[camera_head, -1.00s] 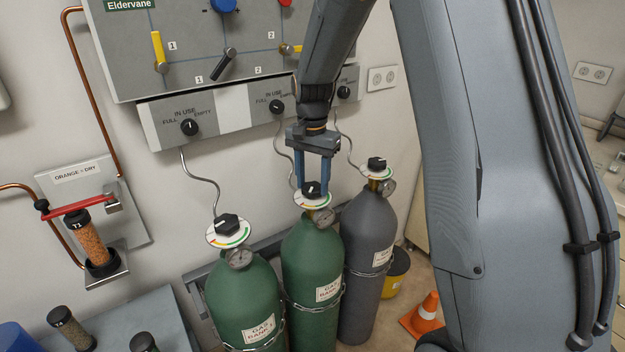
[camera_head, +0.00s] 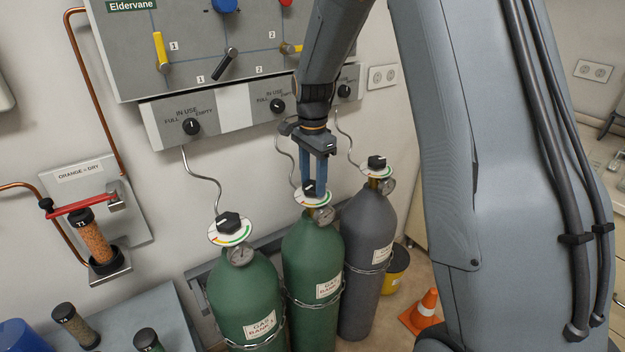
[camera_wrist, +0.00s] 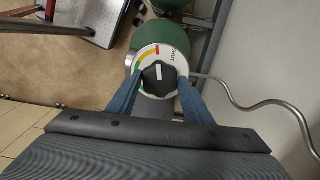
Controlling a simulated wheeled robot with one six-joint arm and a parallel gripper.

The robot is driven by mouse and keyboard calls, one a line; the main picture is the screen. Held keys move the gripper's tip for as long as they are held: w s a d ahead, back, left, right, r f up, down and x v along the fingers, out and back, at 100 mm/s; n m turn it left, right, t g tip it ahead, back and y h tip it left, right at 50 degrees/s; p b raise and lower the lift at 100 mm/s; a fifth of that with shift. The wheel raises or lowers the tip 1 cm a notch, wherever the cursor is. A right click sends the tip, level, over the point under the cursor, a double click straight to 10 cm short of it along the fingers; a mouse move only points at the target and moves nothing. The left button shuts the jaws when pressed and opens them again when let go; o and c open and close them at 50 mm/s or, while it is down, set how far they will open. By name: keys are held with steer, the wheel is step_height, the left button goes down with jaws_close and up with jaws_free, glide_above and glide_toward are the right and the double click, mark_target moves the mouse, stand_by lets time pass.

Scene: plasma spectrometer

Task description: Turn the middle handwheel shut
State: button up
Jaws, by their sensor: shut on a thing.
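The middle handwheel (camera_head: 310,188) is a black knob on a white dial with coloured arcs, on top of the middle green gas cylinder (camera_head: 312,255). My gripper (camera_head: 313,182) reaches down onto it from above, its blue fingers shut on the knob. In the wrist view the handwheel (camera_wrist: 159,75) sits between the two blue fingertips (camera_wrist: 158,82), with a white mark on its top. The mark lies near the red and yellow end of the dial (camera_wrist: 147,56). The fingers hide part of the knob in the head view.
A green cylinder (camera_head: 248,295) with its own black handwheel (camera_head: 228,222) stands at left. A grey cylinder (camera_head: 367,240) with a handwheel (camera_head: 377,162) stands close at right. Thin pipes run up to the wall panel (camera_head: 250,105). An orange cone (camera_head: 424,306) is on the floor.

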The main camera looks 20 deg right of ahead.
mark_target(313, 185)
steer(key=shift+r, duration=0.1)
steer(key=o, duration=1.1)
steer(key=shift+c, duration=0.2)
steer(key=shift+r+b, duration=1.05)
steer(key=shift+r, duration=2.8)
steer(key=s+f+n, duration=0.3)
steer(key=s+n, duration=0.1)
steer(key=s, duration=0.3)
steer(key=s+f+n, duration=0.2)
steer(key=s+n, duration=0.3)
steer(key=s, duration=0.3)
steer(key=s+f+n+t, duration=0.1)
steer(key=s+f+n, duration=0.2)
steer(key=s+n, duration=0.2)
steer(key=s, duration=0.3)
steer(key=shift+a+f, duration=0.2)
steer(key=shift+f, duration=0.1)
